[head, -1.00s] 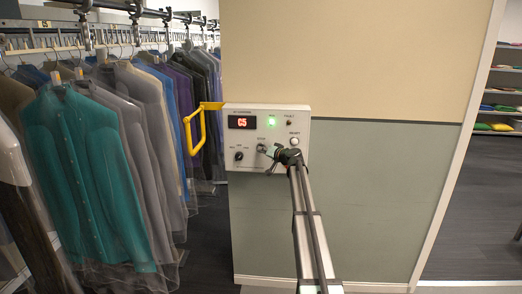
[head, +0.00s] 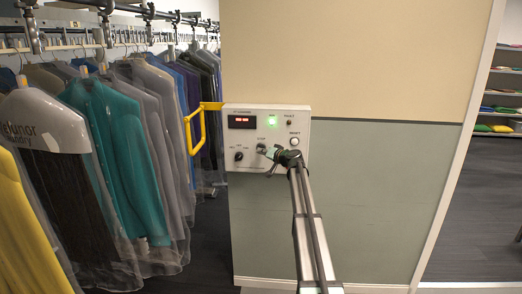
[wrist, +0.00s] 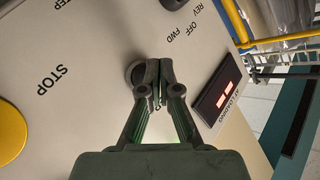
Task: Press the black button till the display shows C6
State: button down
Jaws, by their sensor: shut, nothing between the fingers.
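The control panel (head: 284,164) is mounted on the wall. Its dark display (head: 242,121) shows two red dashes instead of a code; the display also appears in the wrist view (wrist: 212,101). The round black button (head: 261,147) sits below and right of the display; it shows in the wrist view (wrist: 131,75), partly covered by the fingers. My gripper (head: 269,153) is shut and empty, its fingertips at the button. In the wrist view my fingertips (wrist: 153,68) overlap the button's edge; whether they touch it I cannot tell.
A yellow button (wrist: 10,132) is beside STOP. A yellow guard bar (head: 188,130) and hanging garments (head: 132,160) are left.

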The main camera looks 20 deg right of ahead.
jog(key=s+a+b, duration=0.1)
jog(key=s, duration=0.1)
jog(key=s+a+b, duration=0.1)
jog(key=s, duration=0.1)
jog(key=shift+s+a, duration=0.2)
dwell(0.6)
jog(key=s+a+f+g, duration=0.4)
jog(key=s+a+f, duration=0.2)
jog(key=s+f, duration=0.7)
jog(key=s+a+f+g+h, duration=0.1)
jog(key=s+a+f+g, duration=0.6)
jog(key=f, duration=1.1)
jog(key=s+a+f+g, duration=0.2)
jog(key=s+a+f, duration=0.3)
jog(key=s+f, duration=0.85)
jog(key=s+a+f+n+g+h, duration=0.1)
jog(key=s+a+f+g, duration=0.2)
jog(key=s, duration=1.2)
jog(key=s+a+f+n+g+h, duration=0.1)
jog(key=s+a+f+g, duration=0.2)
jog(key=s+f, duration=0.6)
jog(key=s+a+f+n+g+h, duration=0.1)
jog(key=s+a+f, duration=0.4)
jog(key=s, duration=1.7)
jog(key=f+n+g, duration=0.1)
jog(key=g, duration=0.1)
jog(key=shift+s+a+f+g+h, duration=0.15)
jog(key=shift+g+h, duration=0.15)
